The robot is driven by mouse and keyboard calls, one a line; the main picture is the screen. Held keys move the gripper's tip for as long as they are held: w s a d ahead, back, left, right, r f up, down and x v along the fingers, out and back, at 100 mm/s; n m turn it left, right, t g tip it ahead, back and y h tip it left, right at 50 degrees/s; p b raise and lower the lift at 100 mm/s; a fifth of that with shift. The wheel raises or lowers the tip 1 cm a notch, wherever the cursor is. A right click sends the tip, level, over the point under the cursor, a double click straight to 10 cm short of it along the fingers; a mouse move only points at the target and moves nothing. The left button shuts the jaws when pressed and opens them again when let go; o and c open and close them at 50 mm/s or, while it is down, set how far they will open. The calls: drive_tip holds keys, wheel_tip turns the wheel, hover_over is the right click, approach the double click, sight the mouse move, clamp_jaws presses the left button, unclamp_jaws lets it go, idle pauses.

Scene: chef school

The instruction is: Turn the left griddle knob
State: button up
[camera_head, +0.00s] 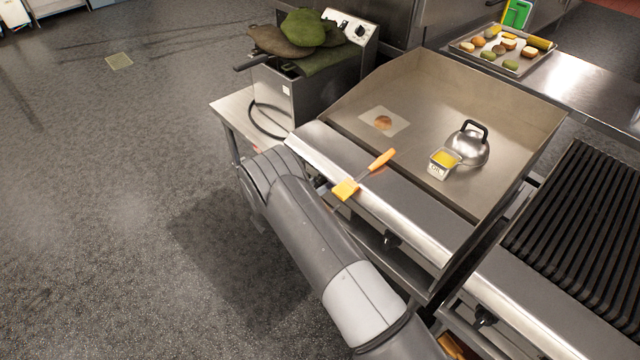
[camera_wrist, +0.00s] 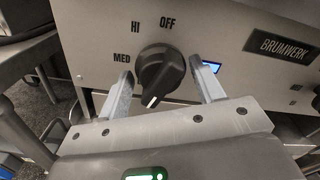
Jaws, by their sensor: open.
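The left griddle knob (camera_wrist: 160,74) is black and round with a raised grip bar and a white pointer line. It sits on the steel front panel with OFF, HI and MED printed around it. Its pointer line is at the lower end of the bar, turned well away from OFF. My gripper (camera_wrist: 166,84) is open, one finger on each side of the knob, with gaps visible between fingers and knob. In the head view my arm hides the left knob and the gripper; the griddle (camera_head: 440,110) stands beyond my arm.
Another knob (camera_head: 391,240) is farther right on the griddle front. A steel dome (camera_head: 468,148) and a small container (camera_head: 438,171) stand on the griddle. A fryer (camera_head: 285,95) is at left; open floor lies left.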

drive_tip(key=shift+w+d, duration=0.3)
drive_tip(key=shift+w, duration=0.05)
drive_tip(key=c, duration=0.7)
drive_tip(key=shift+m, duration=0.4)
drive_tip(key=m, duration=0.4)
drive_tip(key=shift+m, duration=0.3)
drive_tip(key=m, duration=0.6)
drive_tip(key=shift+m, duration=0.3)
